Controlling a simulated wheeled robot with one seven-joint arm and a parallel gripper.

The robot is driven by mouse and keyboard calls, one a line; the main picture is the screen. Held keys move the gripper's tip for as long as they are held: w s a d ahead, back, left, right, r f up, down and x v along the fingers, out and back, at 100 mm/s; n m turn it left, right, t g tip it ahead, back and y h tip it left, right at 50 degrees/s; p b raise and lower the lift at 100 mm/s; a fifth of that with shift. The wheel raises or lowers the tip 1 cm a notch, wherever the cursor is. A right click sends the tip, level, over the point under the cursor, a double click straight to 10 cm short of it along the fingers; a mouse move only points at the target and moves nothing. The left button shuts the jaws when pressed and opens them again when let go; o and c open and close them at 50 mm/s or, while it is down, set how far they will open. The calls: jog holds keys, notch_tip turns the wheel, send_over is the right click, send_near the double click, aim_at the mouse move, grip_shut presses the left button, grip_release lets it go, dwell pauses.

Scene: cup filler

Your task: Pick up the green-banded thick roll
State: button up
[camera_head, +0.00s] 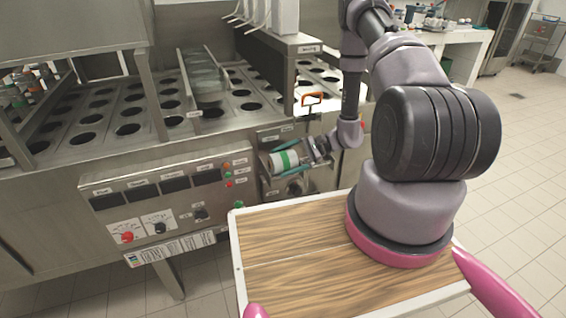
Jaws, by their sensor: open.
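The thick roll (284,161) is white with a green band around its middle. It lies on its side in front of the machine's steel front, near the centre of the camera_head view. My gripper (276,161) reaches it from the right, with one teal finger above the roll and one below it in the picture. The jaws are open around the roll. I cannot tell whether either finger touches it, and what bears the roll is hidden.
The steel cup filler (110,130) with rows of round holes fills the left and back. A control panel (165,200) with knobs is left of the roll. Open tiled floor (525,150) lies right.

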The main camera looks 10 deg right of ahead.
jog(key=c, duration=1.5)
jog(key=shift+r, duration=0.1)
